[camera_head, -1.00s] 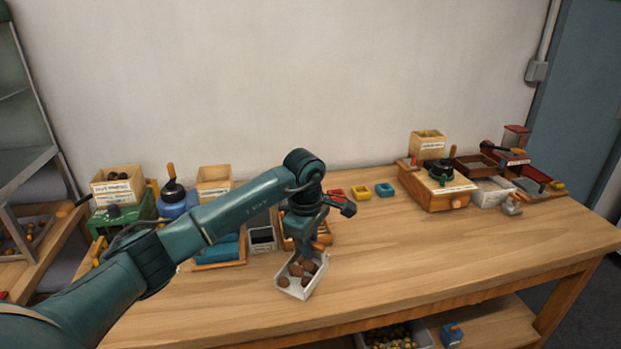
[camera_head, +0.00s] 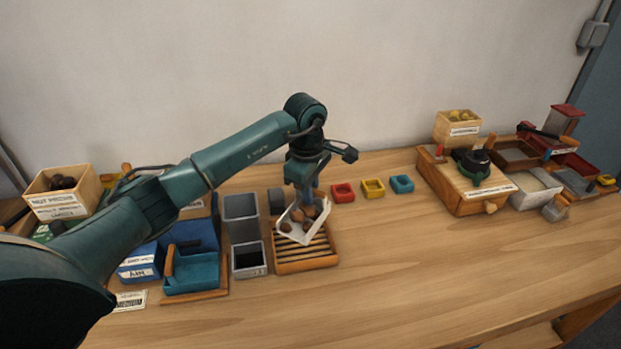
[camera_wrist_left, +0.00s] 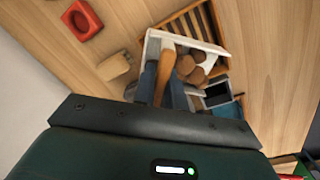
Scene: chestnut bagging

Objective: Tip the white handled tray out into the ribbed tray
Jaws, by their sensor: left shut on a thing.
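The white handled tray (camera_head: 293,232) is held in my left gripper (camera_head: 306,198), above the back part of the ribbed tray. Several brown chestnuts (camera_head: 309,218) lie in it. The white tray looks tilted in the head view. In the left wrist view, the gripper's fingers (camera_wrist_left: 161,84) are shut on its wooden handle (camera_wrist_left: 166,66), with the chestnuts (camera_wrist_left: 193,67) beside it. The ribbed tray (camera_head: 305,268) is a wooden frame with slats on the table; its front slats show bare and its back is hidden by the white tray. My right gripper is not in view.
Grey bins (camera_head: 249,262) stand left of the ribbed tray, with a blue tray (camera_head: 193,274) beyond them. Small red (camera_head: 343,192), yellow (camera_head: 373,187) and blue (camera_head: 402,183) dishes sit to the right. A wooden box device (camera_head: 466,183) stands further right. The front table is clear.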

